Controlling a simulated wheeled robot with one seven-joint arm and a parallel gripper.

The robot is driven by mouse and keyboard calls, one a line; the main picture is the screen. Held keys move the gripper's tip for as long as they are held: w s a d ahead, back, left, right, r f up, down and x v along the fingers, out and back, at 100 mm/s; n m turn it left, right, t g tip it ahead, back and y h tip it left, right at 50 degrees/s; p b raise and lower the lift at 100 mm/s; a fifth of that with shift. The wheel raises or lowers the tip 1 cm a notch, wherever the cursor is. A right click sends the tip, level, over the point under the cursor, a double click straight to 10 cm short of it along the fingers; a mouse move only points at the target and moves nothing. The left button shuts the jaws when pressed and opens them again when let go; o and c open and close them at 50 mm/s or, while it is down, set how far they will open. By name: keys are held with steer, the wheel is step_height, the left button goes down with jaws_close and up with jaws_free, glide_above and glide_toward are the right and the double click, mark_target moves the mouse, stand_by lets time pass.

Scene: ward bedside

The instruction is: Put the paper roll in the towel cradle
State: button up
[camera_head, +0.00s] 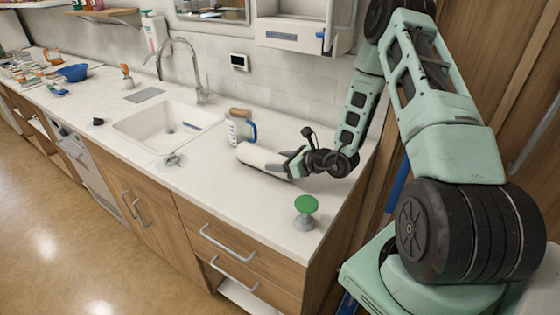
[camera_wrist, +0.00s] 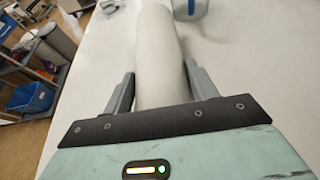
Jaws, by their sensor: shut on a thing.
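The paper roll (camera_head: 257,157) is a long white cylinder lying over the counter, right of the sink. My gripper (camera_head: 291,164) is shut on it near its right end. In the wrist view the roll (camera_wrist: 157,50) runs away from me between the two fingers of my gripper (camera_wrist: 161,88), one on each side. I cannot tell if the roll touches the counter. A white wall-mounted housing (camera_head: 290,36) with a recessed front and a blue part at its right hangs above the counter; it looks like the towel cradle.
A clear jug (camera_head: 239,130) with a blue handle stands just behind the roll; it also shows in the wrist view (camera_wrist: 188,8). A green-topped grey stand (camera_head: 306,210) is near the front edge. The sink (camera_head: 165,125) and tap are left. The counter between is mostly clear.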

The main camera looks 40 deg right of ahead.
steer(key=shift+f, duration=0.1)
steer(key=o, duration=1.1)
